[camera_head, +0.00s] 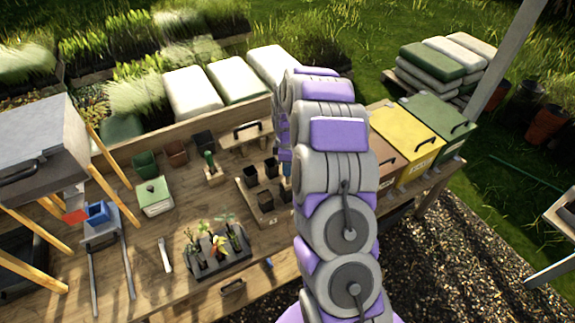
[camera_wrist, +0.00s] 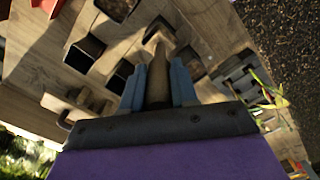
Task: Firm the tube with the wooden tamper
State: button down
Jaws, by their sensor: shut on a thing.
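My gripper (camera_wrist: 158,84) shows in the wrist view with its two blue fingers shut on the brown upright handle of the wooden tamper (camera_wrist: 158,88). A pale wooden piece (camera_wrist: 155,40) shows just beyond the handle; I cannot tell whether it is the tamper's foot or part of the tray. Dark square tubes (camera_wrist: 84,52) sit around it. In the head view the wooden tray (camera_head: 243,184) holds several dark tubes (camera_head: 265,201). My arm hides most of the gripper and the tray's right side there. Contact between tamper and tube is hidden.
A black rack of seedlings (camera_head: 222,262) stands at the bench's front. A wooden block with a green-handled tool (camera_head: 212,168), a green box (camera_head: 153,196) and a handled wooden board (camera_head: 246,136) lie around the tray. Yellow and green bins (camera_head: 408,140) stand to the right.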

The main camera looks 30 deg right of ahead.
jog(key=shift+f, duration=0.2)
jog(key=shift+f, duration=0.35)
jog(key=shift+f+b, duration=0.55)
jog(key=shift+f, duration=0.45)
dwell(2.3)
jog(key=shift+r, duration=0.1)
jog(key=shift+r+p, duration=0.3)
jog(key=shift+r, duration=1.3)
jog(key=shift+r+p, duration=0.75)
jog(key=shift+r, duration=3.1)
